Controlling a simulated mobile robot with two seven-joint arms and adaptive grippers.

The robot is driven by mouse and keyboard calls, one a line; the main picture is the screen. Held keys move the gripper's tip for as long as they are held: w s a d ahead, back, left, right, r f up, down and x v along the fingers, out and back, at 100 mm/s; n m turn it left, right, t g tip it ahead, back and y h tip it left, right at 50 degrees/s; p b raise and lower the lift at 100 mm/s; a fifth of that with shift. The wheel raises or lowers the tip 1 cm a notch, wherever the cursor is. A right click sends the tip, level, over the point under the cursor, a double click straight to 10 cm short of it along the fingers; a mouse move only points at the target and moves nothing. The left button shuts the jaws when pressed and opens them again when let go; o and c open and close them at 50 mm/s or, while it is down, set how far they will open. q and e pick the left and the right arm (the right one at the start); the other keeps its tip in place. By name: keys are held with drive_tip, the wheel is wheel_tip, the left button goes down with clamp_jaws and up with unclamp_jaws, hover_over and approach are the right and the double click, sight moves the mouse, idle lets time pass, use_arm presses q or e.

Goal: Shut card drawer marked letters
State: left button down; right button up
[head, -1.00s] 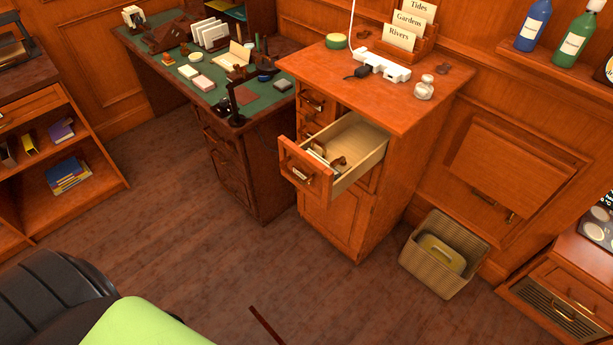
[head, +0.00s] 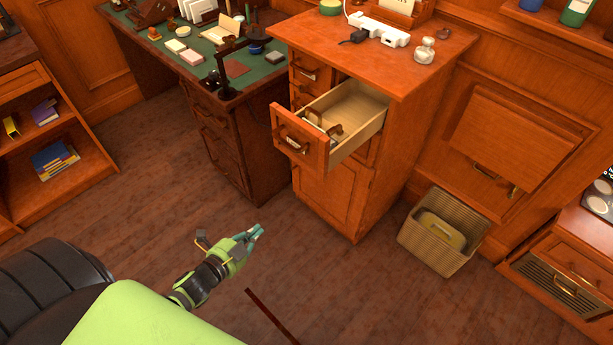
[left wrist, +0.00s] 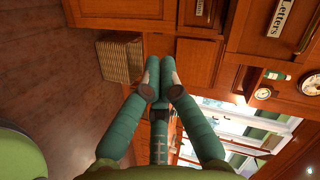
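The card drawer (head: 298,152) stands pulled out from the wooden cabinet (head: 330,200) in the head view, with a handle on its front and cards inside at the front. Its label is too small to read there. In the left wrist view a wooden front with a label reading "Letters" (left wrist: 284,17) and a metal handle shows at the upper right. My left gripper (head: 256,231) is low, in front of the cabinet and apart from the drawer. Its green fingers (left wrist: 159,70) are drawn together at the tips, with nothing between them. My right gripper is out of view.
Other small drawers (head: 304,73) sit closed beside the open one. A wicker basket (head: 440,238) stands on the floor to the cabinet's right. A dark desk (head: 215,130) adjoins at the left. A power strip (head: 378,30) lies on the cabinet top.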

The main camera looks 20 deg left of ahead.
use_arm(q)
drive_tip(key=w+d+r+m+t+h+b, duration=0.1)
drive_tip(key=d+r+m+t+h, duration=0.1)
drive_tip(key=r+m, duration=0.3)
drive_tip(key=w+d+r+m+t+h, duration=0.1)
drive_tip(key=w+r+m+h, duration=0.1)
drive_tip(key=r, duration=0.6)
drive_tip(key=p, duration=0.2)
approach(315, 163)
drive_tip(key=x, duration=0.5)
drive_tip(key=shift+w+d+r, duration=0.1)
drive_tip(key=shift+w+r, duration=0.1)
drive_tip(key=shift+w, duration=0.15)
drive_tip(key=shift+w+d+f, duration=0.1)
drive_tip(key=shift+w+d, duration=0.15)
drive_tip(key=shift+w, duration=0.4)
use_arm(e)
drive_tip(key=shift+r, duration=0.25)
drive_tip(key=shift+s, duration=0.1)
